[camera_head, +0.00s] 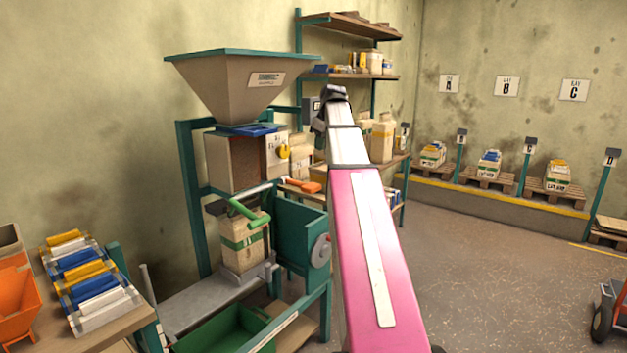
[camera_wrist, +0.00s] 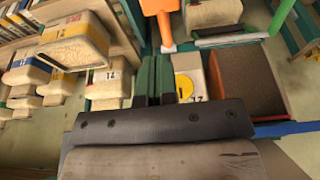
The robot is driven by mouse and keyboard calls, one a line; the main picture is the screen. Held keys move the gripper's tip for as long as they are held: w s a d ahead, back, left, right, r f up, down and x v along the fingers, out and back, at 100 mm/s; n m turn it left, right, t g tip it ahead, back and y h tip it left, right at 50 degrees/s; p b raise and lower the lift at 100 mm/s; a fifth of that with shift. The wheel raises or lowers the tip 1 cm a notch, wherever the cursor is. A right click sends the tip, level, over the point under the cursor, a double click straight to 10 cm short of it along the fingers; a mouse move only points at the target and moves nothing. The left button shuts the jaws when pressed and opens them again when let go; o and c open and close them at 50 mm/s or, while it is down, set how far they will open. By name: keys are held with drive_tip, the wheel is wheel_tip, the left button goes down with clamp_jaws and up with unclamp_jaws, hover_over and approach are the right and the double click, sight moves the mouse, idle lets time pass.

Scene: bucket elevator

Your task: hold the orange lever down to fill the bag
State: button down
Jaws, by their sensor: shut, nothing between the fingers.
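The orange lever (camera_head: 303,186) sticks out to the right of the filling machine in the head view, roughly level. In the wrist view its orange grip (camera_wrist: 160,8) shows at the top edge, beyond my fingertips. My gripper (camera_wrist: 154,72) is shut and empty, with its green fingers together. It points toward the lever but is apart from it. In the head view my arm hides the fingers. A paper bag (camera_head: 242,245) with a green band stands upright under the machine's spout, below a green handle (camera_head: 248,211). Its fill level cannot be seen.
Shelves (camera_head: 350,75) with packages stand behind my arm. A table with folded bags (camera_head: 92,285) is at left. Pallets (camera_head: 487,180) line the far wall. The floor at right is mostly clear.

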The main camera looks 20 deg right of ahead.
approach(313, 186)
drive_tip(key=x, duration=0.5)
drive_tip(key=shift+w+a, duration=0.2)
drive_tip(key=shift+w, duration=0.2)
drive_tip(key=shift+f, duration=0.9)
drive_tip(key=shift+s+d+f+t, duration=0.1)
drive_tip(key=shift+s+f+t, duration=0.05)
drive_tip(key=shift+f+t, duration=0.3)
wheel_tip(313, 186, down, 9)
drive_tip(key=t+y, duration=0.3)
drive_tip(key=t, duration=0.1)
drive_tip(key=shift+w+a+f, duration=0.2)
drive_tip(key=shift+w+a, duration=0.05)
drive_tip(key=shift+w, duration=0.2)
drive_tip(key=shift+a+f, duration=0.1)
idle(1.8)
